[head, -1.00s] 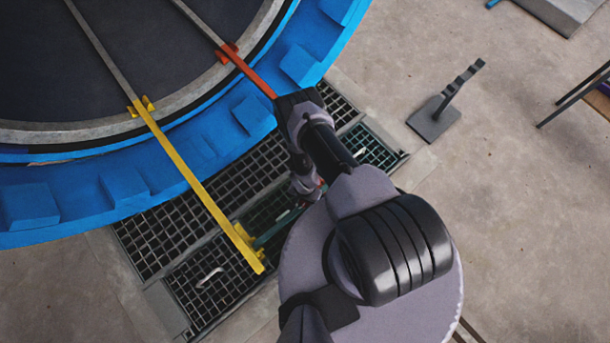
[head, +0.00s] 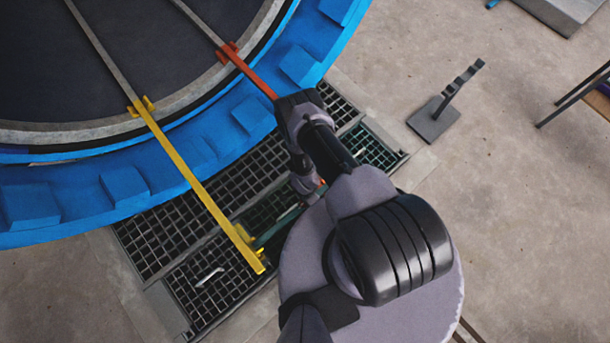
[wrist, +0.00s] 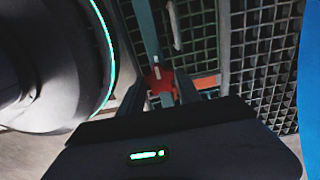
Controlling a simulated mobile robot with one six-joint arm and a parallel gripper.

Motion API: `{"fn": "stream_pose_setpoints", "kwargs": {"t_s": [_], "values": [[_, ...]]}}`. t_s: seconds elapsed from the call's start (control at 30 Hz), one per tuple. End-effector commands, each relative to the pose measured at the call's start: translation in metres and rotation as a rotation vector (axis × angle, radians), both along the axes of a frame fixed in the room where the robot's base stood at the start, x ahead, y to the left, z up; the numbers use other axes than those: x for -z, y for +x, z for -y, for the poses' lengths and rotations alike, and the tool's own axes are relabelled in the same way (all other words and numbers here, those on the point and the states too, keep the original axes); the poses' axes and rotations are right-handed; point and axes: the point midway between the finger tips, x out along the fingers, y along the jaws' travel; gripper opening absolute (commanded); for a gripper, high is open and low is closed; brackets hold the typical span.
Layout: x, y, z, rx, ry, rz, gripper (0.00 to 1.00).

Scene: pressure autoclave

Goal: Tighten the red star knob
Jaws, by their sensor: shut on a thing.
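The red star knob (wrist: 160,79) shows in the wrist view at the end of a teal bar (wrist: 147,32). My gripper (wrist: 160,89) has its two dark fingers on either side of the knob and is shut on it. The knob's lower part is hidden by the fingers and the gripper body. In the head view my arm covers the gripper, and the knob cannot be made out clearly there.
A large blue round door (head: 200,150) fills the upper left, with a yellow bar (head: 195,185) and an orange bar (head: 250,75) across its rim. Floor grating (head: 160,235) lies below. A grey stand (head: 433,120) is on the concrete at right, where the floor is mostly clear.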

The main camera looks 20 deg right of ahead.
Motion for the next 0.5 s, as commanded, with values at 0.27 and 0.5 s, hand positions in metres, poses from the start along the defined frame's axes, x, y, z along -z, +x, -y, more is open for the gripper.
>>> {"fn": "stream_pose_setpoints", "kwargs": {"t_s": [0.27, 0.5], "values": [[0.0001, 0.0, 0.0001, 0.003, 0.0, 0.0, 0.0], [0.0001, 0.0, 0.0, 0.002, 0.0, 0.0, 0.63]]}}
